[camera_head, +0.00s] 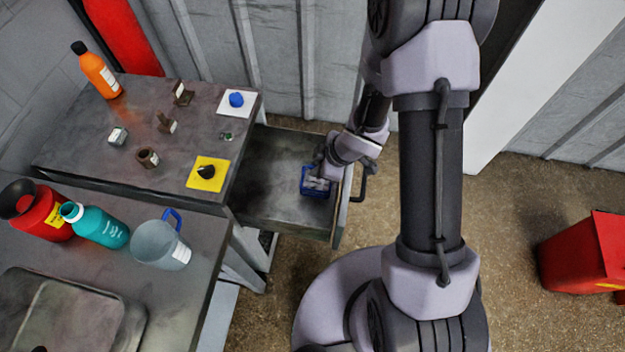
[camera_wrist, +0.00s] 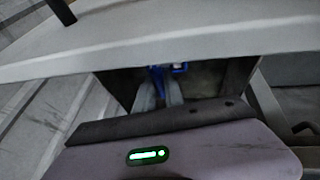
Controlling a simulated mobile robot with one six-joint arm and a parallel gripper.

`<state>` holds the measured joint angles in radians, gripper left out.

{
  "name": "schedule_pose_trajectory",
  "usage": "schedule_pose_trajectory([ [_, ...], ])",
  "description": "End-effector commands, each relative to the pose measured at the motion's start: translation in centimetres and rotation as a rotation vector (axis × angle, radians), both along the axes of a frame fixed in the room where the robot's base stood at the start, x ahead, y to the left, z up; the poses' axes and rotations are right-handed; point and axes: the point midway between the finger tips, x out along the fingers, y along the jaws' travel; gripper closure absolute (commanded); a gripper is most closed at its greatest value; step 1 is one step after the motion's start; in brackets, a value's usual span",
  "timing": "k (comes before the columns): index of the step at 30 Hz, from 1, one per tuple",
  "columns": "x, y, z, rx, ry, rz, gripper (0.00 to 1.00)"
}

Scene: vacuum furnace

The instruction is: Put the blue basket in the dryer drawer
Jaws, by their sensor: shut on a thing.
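The blue basket (camera_head: 316,184) is inside the open drawer (camera_head: 268,193), near its front panel at the right end. My gripper (camera_head: 318,182) reaches down over the drawer front and is shut on the basket; the fingers partly cover it. In the wrist view, a bit of the blue basket (camera_wrist: 158,78) shows between the two grey fingertips (camera_wrist: 158,92), below the pale drawer front edge (camera_wrist: 160,45). Whether the basket touches the drawer floor I cannot tell.
The worktop above the drawer holds an orange bottle (camera_head: 100,72), a yellow pad (camera_head: 208,173), a white pad (camera_head: 236,102) and several small parts. A nearer table holds a teal bottle (camera_head: 98,228) and a jug (camera_head: 160,245). A red bin (camera_head: 585,252) stands on the floor at right.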

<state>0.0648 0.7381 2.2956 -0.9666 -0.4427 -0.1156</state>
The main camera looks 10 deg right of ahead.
Motion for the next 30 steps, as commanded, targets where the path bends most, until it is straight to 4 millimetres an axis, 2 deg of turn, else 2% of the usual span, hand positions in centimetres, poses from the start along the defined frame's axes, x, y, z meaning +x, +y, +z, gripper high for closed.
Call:
schedule_pose_trajectory([
  [7, 0.0, 0.0, -4.0, 0.0, 0.0, 0.0, 1.0],
  [17, 0.0, 0.0, -4.1, 0.0, 0.0, 0.0, 1.0],
  [18, 0.0, 0.0, -4.2, -0.001, 0.001, -0.001, 0.85],
  [21, 0.0, 0.0, -4.1, -0.001, 0.001, -0.001, 0.65],
  [30, 0.0, 0.0, -3.9, -0.001, 0.0, 0.0, 0.65],
])
